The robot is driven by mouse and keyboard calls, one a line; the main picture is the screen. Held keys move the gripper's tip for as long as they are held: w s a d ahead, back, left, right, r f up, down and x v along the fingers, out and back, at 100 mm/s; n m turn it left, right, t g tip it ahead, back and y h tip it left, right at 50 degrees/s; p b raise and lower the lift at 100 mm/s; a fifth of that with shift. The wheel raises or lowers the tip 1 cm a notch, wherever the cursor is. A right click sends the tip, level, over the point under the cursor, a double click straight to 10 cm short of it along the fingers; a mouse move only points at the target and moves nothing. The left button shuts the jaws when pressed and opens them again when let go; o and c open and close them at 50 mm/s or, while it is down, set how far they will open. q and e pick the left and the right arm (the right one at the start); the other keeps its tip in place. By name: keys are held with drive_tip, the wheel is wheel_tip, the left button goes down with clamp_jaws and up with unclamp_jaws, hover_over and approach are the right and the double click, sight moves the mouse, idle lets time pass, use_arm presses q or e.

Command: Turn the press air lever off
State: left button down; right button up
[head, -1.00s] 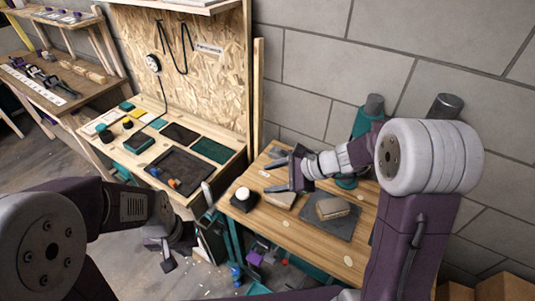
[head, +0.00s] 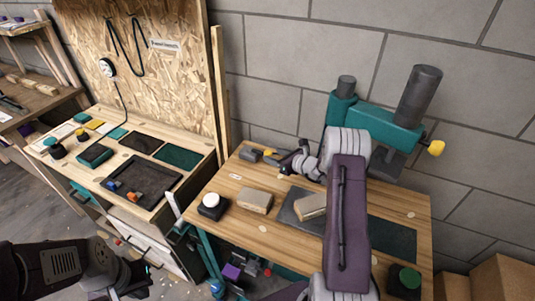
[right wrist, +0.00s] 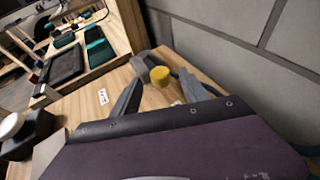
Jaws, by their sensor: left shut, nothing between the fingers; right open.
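A teal press (head: 375,125) with dark cylinders stands at the back right of the wooden bench. A yellow knob (head: 437,148) sticks out at its right side. A small grey fitting (head: 250,154) with a yellow cap (head: 270,152) sits at the bench's back left edge. I cannot tell which part is the air lever. My right gripper (head: 284,164) is open beside this fitting. In the right wrist view the yellow cap (right wrist: 161,77) and grey block (right wrist: 148,66) appear between and beyond the open fingers (right wrist: 158,93). My left gripper (head: 138,283) is shut and empty at lower left, low beside the bench.
A tan block (head: 255,200), a white button on a black base (head: 211,203) and a green button (head: 408,280) are on the bench. A dark plate (head: 292,212) carries another block (head: 312,206). My right arm covers the bench's middle. A workbench with trays (head: 140,188) stands left.

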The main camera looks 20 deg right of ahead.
sight(269, 152)
drive_tip(key=x, duration=0.4)
drive_tip(key=shift+w+a, duration=0.1)
drive_tip(key=shift+w, duration=0.25)
clamp_jaws()
drive_tip(key=shift+s, duration=0.1)
drive_tip(key=shift+r, duration=0.25)
idle(0.8)
